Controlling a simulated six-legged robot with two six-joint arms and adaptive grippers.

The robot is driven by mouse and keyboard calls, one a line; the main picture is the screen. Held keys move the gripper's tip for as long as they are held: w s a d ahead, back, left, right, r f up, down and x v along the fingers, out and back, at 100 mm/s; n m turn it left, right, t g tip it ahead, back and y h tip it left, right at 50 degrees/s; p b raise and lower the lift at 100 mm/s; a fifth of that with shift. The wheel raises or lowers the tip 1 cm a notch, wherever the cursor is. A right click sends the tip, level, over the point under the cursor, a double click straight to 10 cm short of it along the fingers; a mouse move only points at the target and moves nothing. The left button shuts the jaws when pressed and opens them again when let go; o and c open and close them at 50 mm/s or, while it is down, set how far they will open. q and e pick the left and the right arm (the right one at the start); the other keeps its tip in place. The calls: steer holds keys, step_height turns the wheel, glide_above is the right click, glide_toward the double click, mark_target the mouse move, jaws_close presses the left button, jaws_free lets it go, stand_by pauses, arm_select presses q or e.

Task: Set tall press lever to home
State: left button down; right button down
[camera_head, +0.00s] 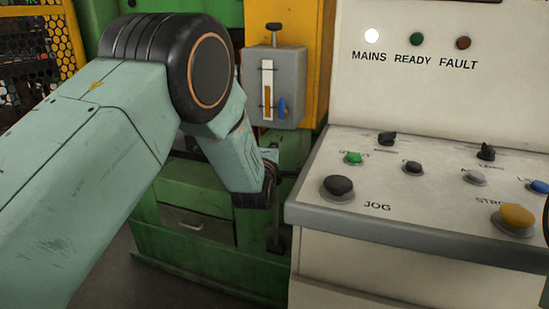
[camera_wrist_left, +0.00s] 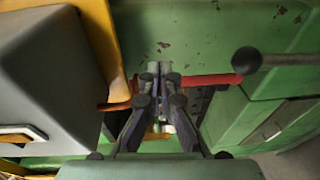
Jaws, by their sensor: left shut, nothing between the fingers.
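In the head view my left arm reaches down in front of the press (camera_head: 185,260). My right gripper is not in view.
A grey gauge box (camera_head: 285,80) is on the press, above my left wrist; it appears at the left of the wrist view (camera_wrist_left: 50,60). A control console (camera_head: 420,190) with buttons and knobs stands close on the right. Yellow mesh guarding (camera_head: 65,30) is at the far left.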

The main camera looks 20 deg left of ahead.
arm_select(q)
steer(key=s+f+m+g+h, duration=0.1)
steer(key=s+f+m+g, duration=0.8)
steer(key=s+f+m, duration=1.05)
steer(key=s+f+g, duration=0.2)
steer(key=s+f, duration=0.1)
steer(key=s, duration=0.8)
steer(key=s+f+g+p, duration=0.1)
steer(key=s+f+g, duration=0.2)
steer(key=s, duration=0.9)
steer(key=s+f+g+h+p, duration=0.1)
steer(key=s+f+g, duration=0.2)
steer(key=s, duration=0.9)
steer(key=shift+a+f+n, duration=0.35)
steer(key=shift+a+p, duration=0.1)
steer(key=shift+p, duration=0.2)
